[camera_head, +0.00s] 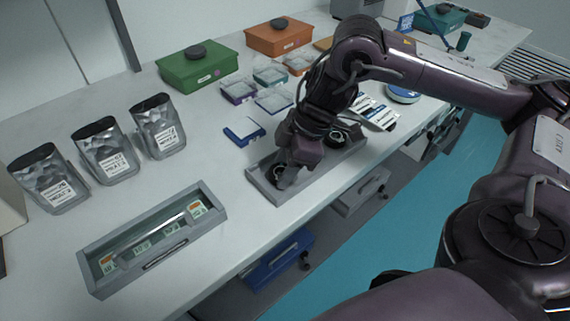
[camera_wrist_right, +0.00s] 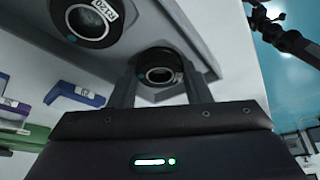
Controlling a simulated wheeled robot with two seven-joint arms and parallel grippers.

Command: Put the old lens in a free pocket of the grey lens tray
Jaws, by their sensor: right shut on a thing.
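The grey lens tray (camera_head: 312,178) lies near the front edge of the table; its edge also shows in the wrist view (camera_wrist_right: 204,42). My right gripper (camera_head: 284,182) points down at the tray's left end. In the wrist view its two fingers (camera_wrist_right: 158,88) are shut on a dark round lens (camera_wrist_right: 158,74) with a pale ring. The lens is at or just over the tray; I cannot tell whether it touches the pocket floor. Another dark lens, labelled R120 (camera_wrist_right: 90,18), sits in the tray beside it. My left gripper is not in view.
A grey case with a clear lid (camera_head: 150,240) lies at the front left. Several silver pouches (camera_head: 105,155) stand behind it. A blue-edged piece (camera_head: 244,131), small clear boxes and green (camera_head: 198,72) and orange (camera_head: 278,40) boxes are farther back. White packets (camera_head: 375,112) lie right of the tray.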

